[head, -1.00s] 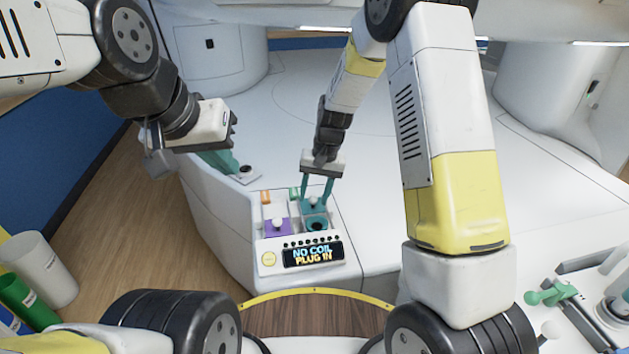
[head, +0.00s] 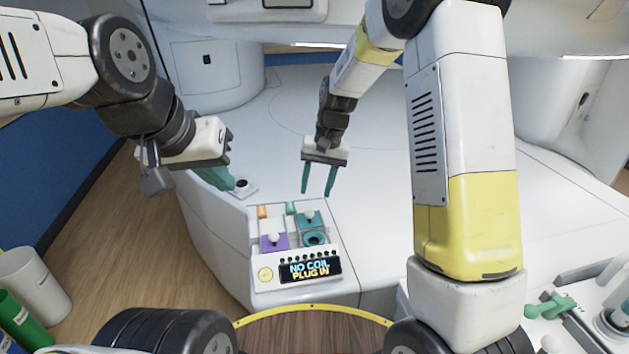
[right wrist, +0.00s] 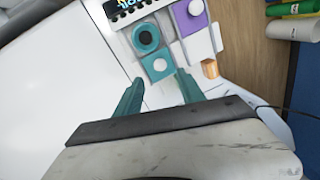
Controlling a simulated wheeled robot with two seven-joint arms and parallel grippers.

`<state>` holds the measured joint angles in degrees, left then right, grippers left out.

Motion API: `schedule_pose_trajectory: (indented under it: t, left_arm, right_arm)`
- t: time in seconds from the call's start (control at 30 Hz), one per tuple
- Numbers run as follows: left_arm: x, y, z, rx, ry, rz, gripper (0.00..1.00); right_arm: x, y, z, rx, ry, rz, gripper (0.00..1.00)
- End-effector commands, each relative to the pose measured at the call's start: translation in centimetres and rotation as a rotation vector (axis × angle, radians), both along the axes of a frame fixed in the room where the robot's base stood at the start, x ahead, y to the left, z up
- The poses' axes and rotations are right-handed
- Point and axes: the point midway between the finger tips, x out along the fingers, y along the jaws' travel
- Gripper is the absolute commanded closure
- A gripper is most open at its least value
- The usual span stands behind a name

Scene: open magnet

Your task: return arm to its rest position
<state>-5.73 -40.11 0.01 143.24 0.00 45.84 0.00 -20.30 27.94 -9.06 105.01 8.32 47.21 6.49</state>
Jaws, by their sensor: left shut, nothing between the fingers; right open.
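My right gripper (head: 319,178) is open and empty, with two teal fingers hanging above the white surface just behind the control panel (head: 297,283). In the right wrist view its fingers (right wrist: 158,90) are spread apart, near the panel's teal block (right wrist: 158,65). My left gripper (head: 218,180) is at the left, with its teal fingers shut and empty beside a small dark round socket (head: 242,184). The panel carries a purple block with a white knob (head: 274,241) and a teal block with a white knob and a ring (head: 313,238). Its display reads "NO COIL PLUG IN".
The broad white machine surface (head: 400,150) is mostly clear behind the panel. White housings stand at the back left and right. A teal-handled item (head: 550,306) sits at the lower right.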

Motion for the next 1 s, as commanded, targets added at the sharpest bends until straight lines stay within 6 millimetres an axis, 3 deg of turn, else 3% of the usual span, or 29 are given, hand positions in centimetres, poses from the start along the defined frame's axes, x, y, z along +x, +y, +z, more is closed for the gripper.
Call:
schedule_pose_trajectory:
  t: [0.27,0.47,0.7,1.0]
  left_arm:
    - [0.0,0.0,0.0,0.0,0.0,0.0,1.0]
    - [0.0,0.0,0.0,0.0,0.0,0.0,1.0]
    - [0.0,0.0,0.0,0.0,0.0,0.0,1.0]
    - [0.0,0.0,0.0,0.0,0.0,0.0,1.0]
  right_arm:
    - [-0.3,-0.4,0.8,0.005,-0.011,-0.002,0.54]
    - [-2.5,-2.6,5.7,0.033,-0.083,-0.007,0.54]
    - [-7.4,-6.0,11.8,0.06,-0.2,-0.006,0.54]
    - [-14.6,-9.6,16.5,0.057,-0.354,-0.003,0.54]
